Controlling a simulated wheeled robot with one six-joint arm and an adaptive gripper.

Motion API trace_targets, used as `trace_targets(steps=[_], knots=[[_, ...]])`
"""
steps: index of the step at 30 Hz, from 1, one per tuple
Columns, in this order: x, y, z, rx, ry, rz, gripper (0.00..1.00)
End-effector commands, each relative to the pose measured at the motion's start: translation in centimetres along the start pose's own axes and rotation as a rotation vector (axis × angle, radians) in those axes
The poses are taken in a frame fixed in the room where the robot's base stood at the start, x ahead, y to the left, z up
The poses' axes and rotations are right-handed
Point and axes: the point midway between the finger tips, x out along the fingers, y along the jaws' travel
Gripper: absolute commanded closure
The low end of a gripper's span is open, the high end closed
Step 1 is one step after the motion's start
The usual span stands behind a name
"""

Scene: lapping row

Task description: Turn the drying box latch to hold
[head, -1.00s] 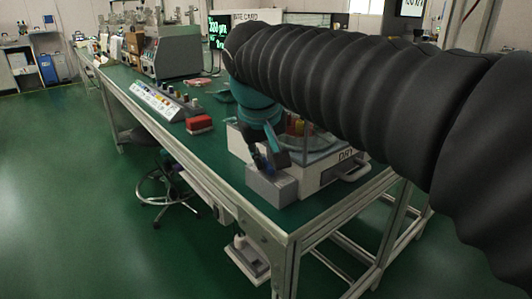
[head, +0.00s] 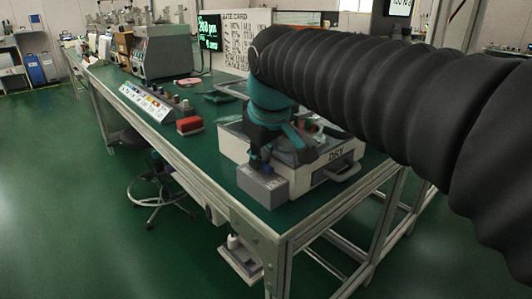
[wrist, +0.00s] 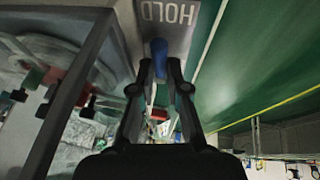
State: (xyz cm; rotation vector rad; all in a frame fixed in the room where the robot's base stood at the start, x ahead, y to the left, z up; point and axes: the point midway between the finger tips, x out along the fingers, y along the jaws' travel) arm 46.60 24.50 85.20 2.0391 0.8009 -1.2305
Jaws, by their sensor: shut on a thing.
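The drying box (head: 321,172) is a white box marked DRY, with a clear-topped middle partly hidden behind my arm. A grey latch block (head: 265,189) sits at its near left corner. In the wrist view, the block's face carries the word HOLD (wrist: 170,11), seen upside down. A blue latch handle (wrist: 159,48) stands just below that word. My gripper (wrist: 160,66) has its two fingertips closed on the blue handle.
The green bench (head: 205,165) has a red box (head: 190,125) and a panel of coloured knobs (head: 148,102) to the left. A front handle (head: 346,172) juts from the drying box. A stool (head: 150,190) stands beside the bench. Open green floor lies left.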

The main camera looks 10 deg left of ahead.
Motion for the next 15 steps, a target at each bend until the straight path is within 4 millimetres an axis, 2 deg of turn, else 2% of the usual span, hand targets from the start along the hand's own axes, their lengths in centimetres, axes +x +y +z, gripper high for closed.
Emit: trace_targets(steps=[5,6,8,9,15], knots=[[-0.07,0.05,-0.09,0.000,0.003,0.002,1.00],[-0.06,0.05,-0.09,0.000,0.003,0.002,0.78],[-0.06,0.05,-0.09,0.000,0.003,0.002,0.63],[-0.05,0.05,-0.08,0.000,0.003,0.002,0.61],[-0.04,0.10,-0.02,0.001,0.001,0.002,0.61]])
